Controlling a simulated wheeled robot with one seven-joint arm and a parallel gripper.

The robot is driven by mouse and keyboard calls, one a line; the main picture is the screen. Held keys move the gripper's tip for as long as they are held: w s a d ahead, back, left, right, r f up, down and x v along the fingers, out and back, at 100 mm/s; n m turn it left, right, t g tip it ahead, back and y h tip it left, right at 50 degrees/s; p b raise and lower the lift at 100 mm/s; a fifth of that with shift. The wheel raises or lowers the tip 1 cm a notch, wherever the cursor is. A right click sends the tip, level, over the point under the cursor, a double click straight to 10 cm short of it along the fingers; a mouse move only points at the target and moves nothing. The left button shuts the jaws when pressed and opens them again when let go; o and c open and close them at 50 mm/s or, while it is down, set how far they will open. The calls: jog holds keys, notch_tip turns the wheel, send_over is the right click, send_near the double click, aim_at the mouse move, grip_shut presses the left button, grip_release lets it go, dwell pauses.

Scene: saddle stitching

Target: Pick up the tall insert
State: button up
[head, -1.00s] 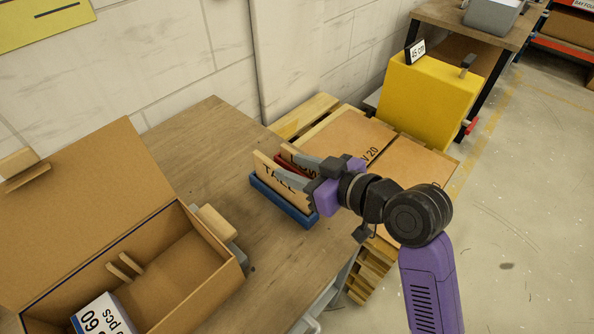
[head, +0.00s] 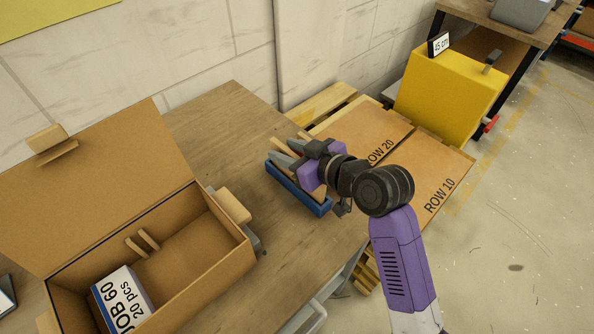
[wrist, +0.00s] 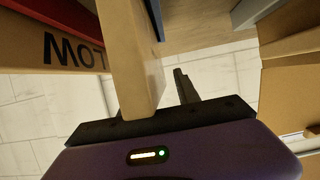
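The tall insert (head: 282,145) is a light wooden board standing on edge in the blue rack (head: 298,192) on the table. My gripper (head: 288,150) is over the rack, its grey fingers apart with the board's upper part between them. The near finger and the purple hand hide the board's face and lettering. In the wrist view, the tall insert (wrist: 132,60) shows edge-on, reaching down to the dark palm. A gap shows between it and the right finger (wrist: 185,87); the other finger is hidden. The low insert (wrist: 70,58), with its lettering upside down, stands to the left.
An open cardboard box (head: 205,262) with a JOB 60 carton (head: 122,300) stands at left on the table (head: 225,125). Boards marked ROW 20 and ROW 10 (head: 425,170) lie on a pallet (head: 315,105) to the right. A yellow box (head: 445,95) stands behind.

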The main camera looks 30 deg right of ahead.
jog(key=shift+c, duration=0.5)
grip_shut()
dwell(0.8)
